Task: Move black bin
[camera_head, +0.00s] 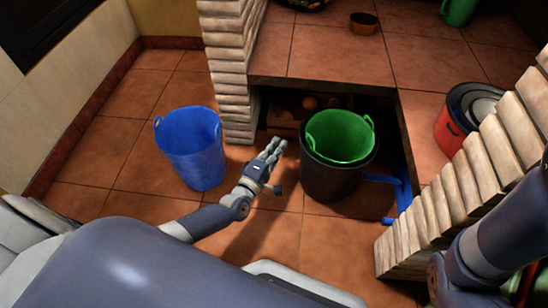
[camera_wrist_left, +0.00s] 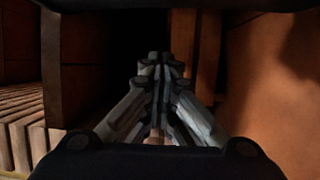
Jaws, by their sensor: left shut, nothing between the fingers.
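The black bin (camera_head: 333,185) stands upright on the tiled floor, at the mouth of the opening under the counter. A green bucket (camera_head: 340,137) sits inside it and hides its interior. My left gripper (camera_head: 274,150) is just left of the black bin, apart from it, with its fingers pointing toward the counter. In the left wrist view the fingers (camera_wrist_left: 163,70) are together and empty, pointing into a dark space. The bin is not recognisable in that view. My right arm shows at the right edge of the head view, but its gripper is not seen.
A blue bucket (camera_head: 194,148) stands left of my left gripper. A brick pillar (camera_head: 230,75) and the tiled counter (camera_head: 335,55) are behind. A slanted brick wall (camera_head: 450,190) is at right. A red pot (camera_head: 450,131) stands on the right counter.

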